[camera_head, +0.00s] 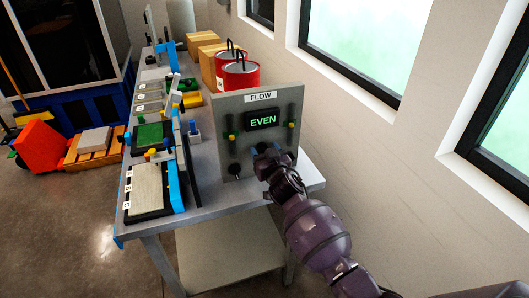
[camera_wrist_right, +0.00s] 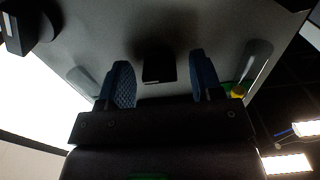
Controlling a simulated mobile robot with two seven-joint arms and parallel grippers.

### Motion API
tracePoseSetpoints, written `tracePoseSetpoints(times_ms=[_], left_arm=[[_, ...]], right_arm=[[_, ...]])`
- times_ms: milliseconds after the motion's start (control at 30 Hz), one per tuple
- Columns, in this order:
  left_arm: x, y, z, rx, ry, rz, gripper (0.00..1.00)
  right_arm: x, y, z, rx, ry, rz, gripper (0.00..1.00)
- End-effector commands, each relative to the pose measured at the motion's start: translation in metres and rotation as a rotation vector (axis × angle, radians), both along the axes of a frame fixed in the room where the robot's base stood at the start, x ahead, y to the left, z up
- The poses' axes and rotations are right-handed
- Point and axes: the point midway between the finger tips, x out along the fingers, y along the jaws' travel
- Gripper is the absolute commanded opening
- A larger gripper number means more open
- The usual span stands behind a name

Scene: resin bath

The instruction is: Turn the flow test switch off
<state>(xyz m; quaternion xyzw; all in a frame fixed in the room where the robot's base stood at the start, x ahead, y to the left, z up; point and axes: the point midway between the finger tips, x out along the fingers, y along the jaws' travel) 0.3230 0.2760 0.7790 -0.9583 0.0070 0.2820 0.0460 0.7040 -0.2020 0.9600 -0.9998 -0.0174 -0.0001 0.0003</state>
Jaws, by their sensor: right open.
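The grey flow panel (camera_head: 222,112) stands upright at the near end of the bench, with a "FLOW" label and a display (camera_head: 262,120) reading "EVEN" in green. My right gripper (camera_head: 268,152) is at the panel's lower face, right of centre, and hides part of it. In the right wrist view the gripper's blue fingers (camera_wrist_right: 161,76) are open. A black switch-like part (camera_wrist_right: 158,66) on the panel shows between them, with a gap on each side; contact is not visible. Its on or off position cannot be told. My left gripper is not in view.
Slotted sliders with yellow and green knobs flank the display, one left (camera_head: 231,126) and one right (camera_head: 291,125). A black knob (camera_head: 234,170) is at the lower left. Red cans (camera_head: 240,76) stand behind the panel. Trays (camera_head: 147,188) line the bench's left side.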

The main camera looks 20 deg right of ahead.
Motion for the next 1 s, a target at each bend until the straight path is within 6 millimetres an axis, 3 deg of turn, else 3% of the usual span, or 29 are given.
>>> tracePoseSetpoints(times_ms=[233,567,1000], left_arm=[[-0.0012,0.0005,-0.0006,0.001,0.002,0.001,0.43],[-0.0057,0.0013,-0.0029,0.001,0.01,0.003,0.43],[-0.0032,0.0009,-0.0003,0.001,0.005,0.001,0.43]], right_arm=[[0.0004,-0.0003,-0.0001,-0.001,0.0,0.0,0.6],[0.0002,-0.0002,-0.0002,-0.001,0.0,0.0,0.1],[0.0001,-0.0001,0.0001,-0.107,-0.004,0.0,0.1]])
